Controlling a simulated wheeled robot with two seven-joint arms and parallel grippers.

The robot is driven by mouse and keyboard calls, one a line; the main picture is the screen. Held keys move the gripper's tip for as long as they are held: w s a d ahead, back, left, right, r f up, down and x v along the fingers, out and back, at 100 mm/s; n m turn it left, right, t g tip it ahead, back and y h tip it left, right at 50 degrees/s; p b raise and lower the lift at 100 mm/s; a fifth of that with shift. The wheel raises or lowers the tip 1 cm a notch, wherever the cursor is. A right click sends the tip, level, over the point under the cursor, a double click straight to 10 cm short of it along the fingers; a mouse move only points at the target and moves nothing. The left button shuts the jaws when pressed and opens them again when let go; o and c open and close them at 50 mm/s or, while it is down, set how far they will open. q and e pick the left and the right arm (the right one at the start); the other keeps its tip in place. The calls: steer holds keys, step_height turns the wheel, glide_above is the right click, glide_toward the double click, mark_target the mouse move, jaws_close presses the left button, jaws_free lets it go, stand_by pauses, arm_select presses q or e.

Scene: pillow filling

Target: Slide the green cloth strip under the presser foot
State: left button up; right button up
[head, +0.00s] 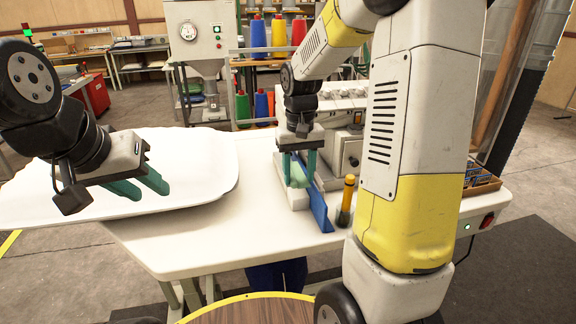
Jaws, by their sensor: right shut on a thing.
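The white sewing machine (345,145) stands on the white table (240,225), partly behind my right arm. My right gripper (298,166) points down at its left end, with teal fingers closed on the light green cloth strip (297,176). The strip's lower end is at the pale machine bed, beside a blue piece (319,207) that slants toward the table's front. I cannot make out the presser foot, so how the strip lies to it cannot be told. My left gripper (141,186) is open and empty over the white pillow-like sheet at the left.
A large white padded piece (200,160) covers the table's left side. A dark bottle with a yellow top (346,200) stands right of the blue piece. A tray of small blue items (482,180) sits at the right edge. The table's front middle is clear.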

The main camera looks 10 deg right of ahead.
mark_target(298, 181)
steer(key=shift+f, duration=1.55)
steer(key=shift+w+f, duration=0.2)
steer(key=shift+f, duration=0.05)
steer(key=shift+w+a+f, duration=0.1)
steer(key=shift+w+f, duration=0.1)
steer(key=shift+w, duration=1.4)
steer(key=shift+w+f, duration=0.2)
steer(key=shift+w, duration=1.35)
steer(key=shift+w+f, duration=0.1)
steer(key=shift+f, duration=0.35)
steer(key=o, duration=1.4)
steer(key=shift+f, duration=0.1)
steer(key=shift+c, duration=0.2)
steer(key=shift+o, duration=0.2)
